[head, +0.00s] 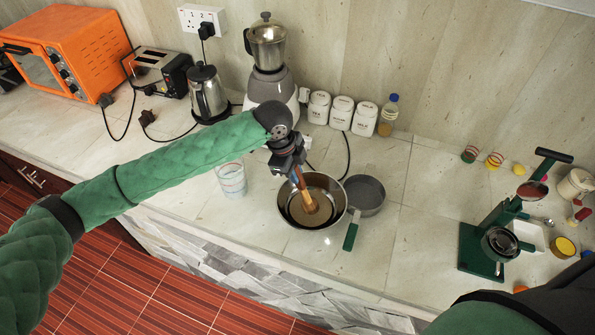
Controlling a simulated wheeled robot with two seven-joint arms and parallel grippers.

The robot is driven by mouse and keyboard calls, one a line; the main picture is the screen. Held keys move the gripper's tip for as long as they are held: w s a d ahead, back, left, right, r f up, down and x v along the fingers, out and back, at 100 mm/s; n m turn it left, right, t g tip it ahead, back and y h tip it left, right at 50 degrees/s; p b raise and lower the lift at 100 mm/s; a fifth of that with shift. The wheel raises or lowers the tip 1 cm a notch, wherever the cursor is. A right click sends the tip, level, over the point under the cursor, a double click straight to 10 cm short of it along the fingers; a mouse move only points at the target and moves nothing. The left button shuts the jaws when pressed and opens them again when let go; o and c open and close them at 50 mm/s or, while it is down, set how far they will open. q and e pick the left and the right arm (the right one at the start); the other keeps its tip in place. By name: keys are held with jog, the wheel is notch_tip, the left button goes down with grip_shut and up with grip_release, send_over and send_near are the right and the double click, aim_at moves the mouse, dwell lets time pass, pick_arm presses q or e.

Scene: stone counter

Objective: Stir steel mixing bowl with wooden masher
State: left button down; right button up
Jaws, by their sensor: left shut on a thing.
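The steel mixing bowl (331,188) stands on the stone counter near its front edge, in the middle of the head view. My left gripper (294,170) is above the bowl's left rim, shut on the wooden masher (307,199). The masher points down and tilts, with its lower end inside the bowl. I cannot tell whether it touches the bottom. The upper end of the masher is hidden by the gripper. My right gripper is not in view.
A grey pan (366,190) with a green handle stands right beside the bowl. A clear measuring cup (232,180) is left of it. A blender (268,70) and white canisters (342,111) stand behind. A green press (490,240) stands at right. The counter between pan and press is clear.

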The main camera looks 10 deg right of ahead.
pick_arm(q)
jog(key=shift+a, duration=0.1)
dwell(0.3)
jog(key=v, duration=0.9)
jog(key=shift+r, duration=0.2)
dwell(0.4)
jog(key=shift+r, duration=0.1)
dwell(0.5)
jog(key=shift+d+v, duration=0.2)
jog(key=shift+v, duration=0.55)
jog(key=shift+d+v, duration=0.15)
jog(key=shift+v, duration=0.65)
jog(key=shift+d+v, duration=0.2)
jog(key=shift+v, duration=0.55)
jog(key=shift+r, duration=0.1)
